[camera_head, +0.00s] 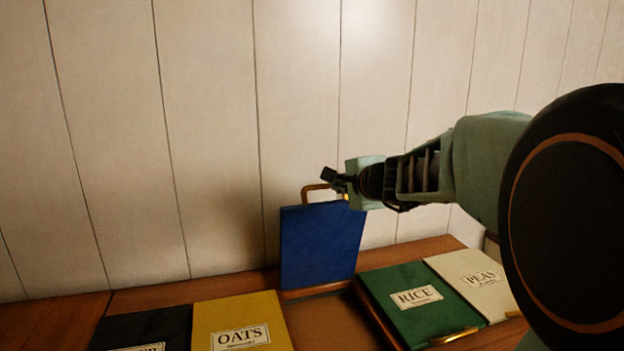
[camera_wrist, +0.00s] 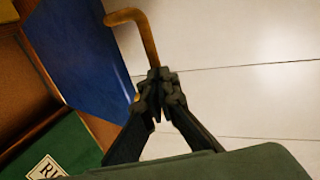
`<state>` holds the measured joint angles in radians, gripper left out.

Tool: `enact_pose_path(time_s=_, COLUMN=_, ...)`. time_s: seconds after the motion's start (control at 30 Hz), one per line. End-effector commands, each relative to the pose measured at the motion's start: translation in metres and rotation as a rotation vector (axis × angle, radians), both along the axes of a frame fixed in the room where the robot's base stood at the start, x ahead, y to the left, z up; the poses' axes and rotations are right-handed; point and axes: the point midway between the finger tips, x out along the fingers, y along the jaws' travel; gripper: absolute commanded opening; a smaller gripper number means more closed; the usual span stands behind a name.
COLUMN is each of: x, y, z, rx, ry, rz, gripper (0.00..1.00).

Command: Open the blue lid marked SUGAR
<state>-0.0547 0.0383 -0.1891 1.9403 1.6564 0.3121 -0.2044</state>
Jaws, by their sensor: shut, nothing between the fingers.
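The blue lid (camera_head: 320,245) stands raised, nearly upright, at the back of its opening between the yellow and green lids. No SUGAR label shows on the side I see. Its brass handle (camera_head: 313,189) is at the top edge. My gripper (camera_head: 338,182) is shut and empty at the right end of the handle. In the wrist view the blue lid (camera_wrist: 85,55) is at the upper left, and the bent handle (camera_wrist: 138,28) runs down to my closed fingertips (camera_wrist: 158,82). I cannot tell whether they touch it.
The yellow OATS lid (camera_head: 240,322) and a black lid (camera_head: 145,330) lie flat to the left. The green RICE lid (camera_head: 420,300) and white PEAS lid (camera_head: 474,280) lie flat to the right. A panelled wall (camera_head: 215,130) rises close behind.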

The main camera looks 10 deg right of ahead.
Motion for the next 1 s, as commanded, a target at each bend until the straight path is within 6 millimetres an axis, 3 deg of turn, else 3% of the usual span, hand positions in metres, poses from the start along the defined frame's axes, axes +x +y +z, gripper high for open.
enact_pose_path(time_s=0.03, x=0.004, y=0.001, z=0.008, rx=-0.002, ry=0.012, rz=0.0, gripper=0.0)
enact_pose_path(time_s=0.27, x=0.027, y=0.005, z=0.011, rx=-0.013, ry=0.061, rz=0.0, gripper=0.0)
enact_pose_path(time_s=0.7, x=0.109, y=0.022, z=0.007, rx=-0.014, ry=0.066, rz=0.0, gripper=0.0)
enact_pose_path(time_s=1.0, x=0.125, y=0.025, z=0.005, rx=-0.013, ry=0.064, rz=0.0, gripper=0.0)
